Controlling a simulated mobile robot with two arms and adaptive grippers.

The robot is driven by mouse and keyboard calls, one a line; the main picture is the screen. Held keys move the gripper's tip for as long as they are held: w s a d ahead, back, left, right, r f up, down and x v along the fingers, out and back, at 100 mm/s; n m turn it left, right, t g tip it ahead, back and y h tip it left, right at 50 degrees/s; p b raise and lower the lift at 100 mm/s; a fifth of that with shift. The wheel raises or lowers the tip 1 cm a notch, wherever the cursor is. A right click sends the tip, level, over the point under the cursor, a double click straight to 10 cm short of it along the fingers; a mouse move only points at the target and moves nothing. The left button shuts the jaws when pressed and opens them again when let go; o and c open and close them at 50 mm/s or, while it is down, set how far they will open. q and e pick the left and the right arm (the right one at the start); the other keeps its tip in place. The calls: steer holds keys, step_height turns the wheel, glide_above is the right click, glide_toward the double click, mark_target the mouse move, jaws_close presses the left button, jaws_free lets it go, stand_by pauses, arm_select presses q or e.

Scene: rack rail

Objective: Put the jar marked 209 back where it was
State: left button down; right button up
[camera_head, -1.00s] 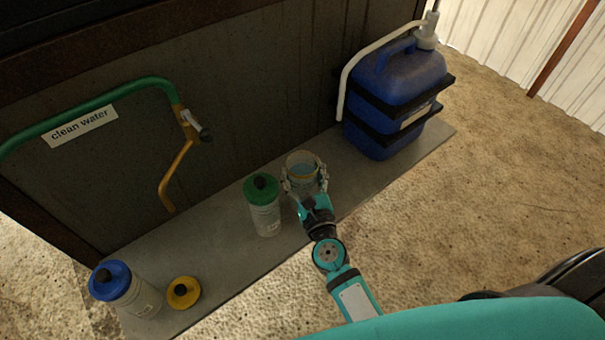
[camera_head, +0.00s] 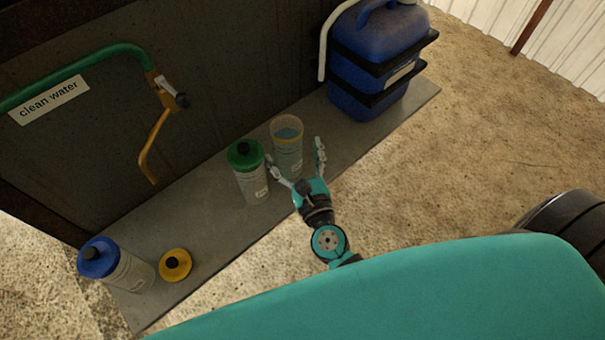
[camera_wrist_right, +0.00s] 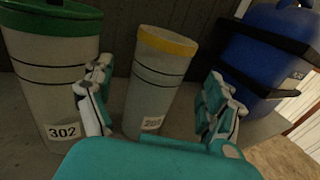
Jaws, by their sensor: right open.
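The open jar with a yellow rim (camera_head: 287,150) stands upright on the grey shelf (camera_head: 215,195), right of the green-lidded jar. In the right wrist view the yellow-rimmed jar (camera_wrist_right: 158,85) carries a small label that reads like 209, partly unclear. My right gripper (camera_head: 296,158) is open, its fingers apart on the near side of this jar. In the wrist view my right gripper (camera_wrist_right: 155,105) has one finger at each side, with gaps to the jar. A yellow lid with a dark knob (camera_head: 175,265) lies on the shelf at the left. My left gripper is not in view.
The green-lidded jar (camera_head: 247,172), marked 302 in the wrist view, stands close to the left finger. A blue-lidded jar (camera_head: 115,265) stands at the left end. A blue canister (camera_head: 375,60) stands at the back right. A green pipe with a tap (camera_head: 95,67) hangs above.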

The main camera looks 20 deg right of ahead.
steer(key=s+b, duration=0.1)
steer(key=s, duration=0.5)
steer(key=shift+s+a, duration=0.15)
steer(key=shift+s, duration=0.2)
